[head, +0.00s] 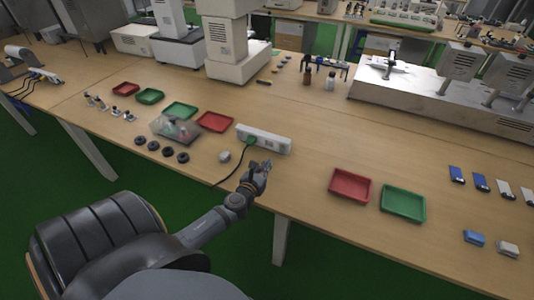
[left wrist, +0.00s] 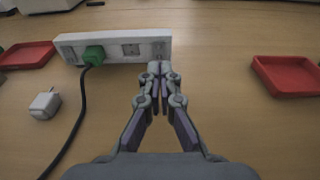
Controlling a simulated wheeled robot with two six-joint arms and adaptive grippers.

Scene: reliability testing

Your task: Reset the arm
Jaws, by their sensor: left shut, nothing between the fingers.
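My left gripper (head: 262,168) is over the front part of the wooden table, just in front of a white power strip (head: 265,139). In the left wrist view the gripper (left wrist: 159,68) is shut and empty, its fingertips in front of the right end of the power strip (left wrist: 118,48). I cannot tell whether they touch it. A green plug (left wrist: 94,55) with a black cord sits in the strip's left part. A small white cube-like adapter (left wrist: 45,103) lies to the left of the cord. My right gripper is not in view.
A red tray (head: 350,186) and a green tray (head: 403,203) lie right of the gripper. More trays, a clear box (head: 174,128) and several dark round parts lie to the left. A black chair (head: 95,245) stands at the table's front. Bare table lies between strip and right trays.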

